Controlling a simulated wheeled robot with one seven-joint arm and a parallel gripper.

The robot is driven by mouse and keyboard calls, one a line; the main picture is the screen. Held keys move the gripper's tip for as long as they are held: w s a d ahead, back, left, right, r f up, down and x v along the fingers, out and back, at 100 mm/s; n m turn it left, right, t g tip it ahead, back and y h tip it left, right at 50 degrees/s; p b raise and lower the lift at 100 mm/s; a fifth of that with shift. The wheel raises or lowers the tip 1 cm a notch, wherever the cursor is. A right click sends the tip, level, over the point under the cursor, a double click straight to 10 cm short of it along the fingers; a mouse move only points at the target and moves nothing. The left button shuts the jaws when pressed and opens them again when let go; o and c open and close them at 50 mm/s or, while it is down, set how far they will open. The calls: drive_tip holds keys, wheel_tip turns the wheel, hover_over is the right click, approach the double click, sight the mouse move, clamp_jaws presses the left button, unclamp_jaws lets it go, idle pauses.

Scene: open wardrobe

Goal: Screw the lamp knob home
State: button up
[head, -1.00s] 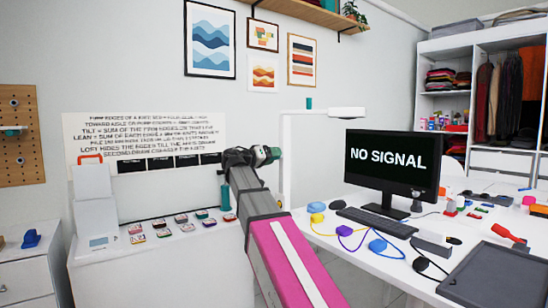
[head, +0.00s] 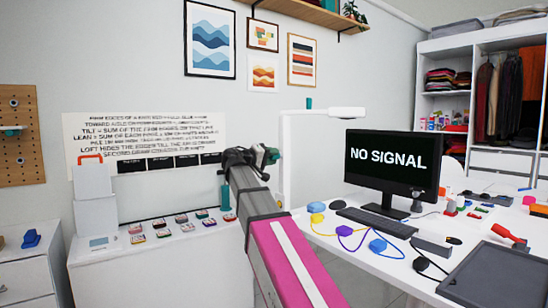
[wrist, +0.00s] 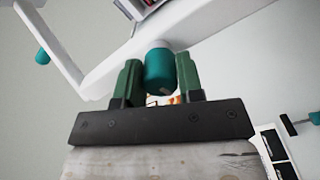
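The lamp (head: 288,150) is a white post with a horizontal arm, standing behind the table. In the wrist view, a teal knob (wrist: 159,71) sits between the two green fingers of my gripper (wrist: 160,78), which appear shut on it from both sides. The knob's far end meets a white part of the lamp (wrist: 110,72); the joint is too small to judge. In the head view, my gripper (head: 268,155) is beside the lamp post, with the knob mostly hidden. A second teal piece (head: 309,103) tops the lamp and also shows in the wrist view (wrist: 42,56).
A monitor (head: 392,165), keyboard (head: 375,222), coloured pucks and cables crowd the white table at right. A white cabinet (head: 160,262) with several small coloured items stands at left. A shelf (head: 310,12) and pictures are on the wall above.

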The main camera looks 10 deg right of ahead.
drive_tip(key=c, duration=0.4)
drive_tip(key=m, duration=0.7)
drive_tip(key=shift+m, duration=0.3)
drive_tip(key=m, duration=0.9)
drive_tip(key=shift+m, duration=0.3)
drive_tip(key=o, duration=1)
drive_tip(key=shift+o, duration=0.2)
drive_tip(key=shift+c, duration=0.4)
